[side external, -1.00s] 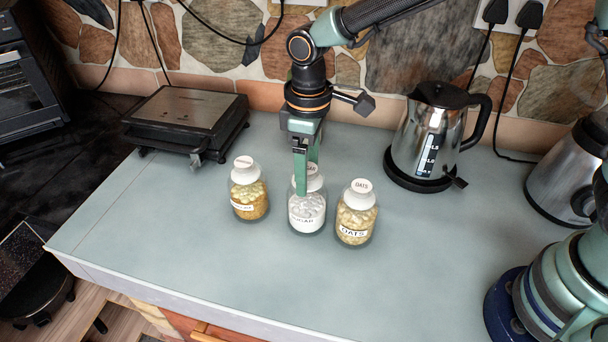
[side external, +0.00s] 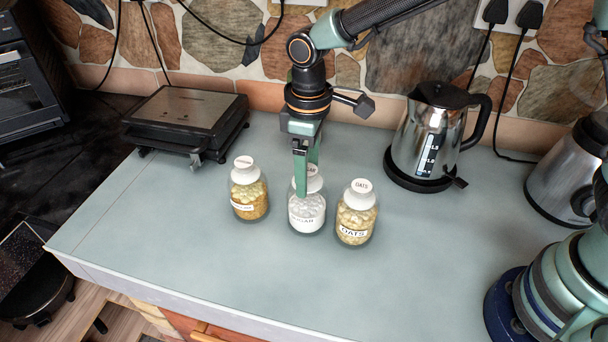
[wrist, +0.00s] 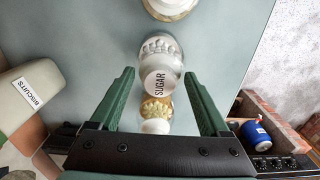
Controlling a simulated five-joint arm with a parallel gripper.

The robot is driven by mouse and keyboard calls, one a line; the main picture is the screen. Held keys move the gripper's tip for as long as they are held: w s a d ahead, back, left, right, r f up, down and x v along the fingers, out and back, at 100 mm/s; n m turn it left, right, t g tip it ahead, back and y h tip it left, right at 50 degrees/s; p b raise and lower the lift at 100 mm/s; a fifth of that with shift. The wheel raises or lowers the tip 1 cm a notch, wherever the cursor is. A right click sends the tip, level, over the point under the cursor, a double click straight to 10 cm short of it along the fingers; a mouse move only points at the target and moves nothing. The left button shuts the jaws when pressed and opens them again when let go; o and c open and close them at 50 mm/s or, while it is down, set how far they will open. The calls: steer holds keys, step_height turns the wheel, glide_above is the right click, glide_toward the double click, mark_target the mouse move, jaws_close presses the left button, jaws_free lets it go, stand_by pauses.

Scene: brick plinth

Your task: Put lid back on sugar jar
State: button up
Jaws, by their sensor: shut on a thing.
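The sugar jar (side external: 306,217) is clear glass with white contents and stands upright on the counter between two other jars. Its white lid (side external: 315,183) is at the jar's mouth; the finger partly hides it, and I cannot tell whether it is fully seated. My gripper (side external: 304,188) points down over the jar and is shut on the lid. In the wrist view the lid (wrist: 160,82), marked SUGAR, lies between the two green fingers (wrist: 159,75), with the jar's glass (wrist: 160,47) beyond it.
A yellow-filled jar (side external: 249,201) stands close on the left, the oats jar (side external: 356,222) close on the right, both lidded. A kettle (side external: 428,145) stands back right and a grill (side external: 187,120) back left. The front counter is clear.

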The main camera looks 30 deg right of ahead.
stand_by(0.3)
steer(key=o, duration=1.2)
steer(key=shift+r, duration=3.5)
jaws_close()
steer(key=shift+f, duration=1.1)
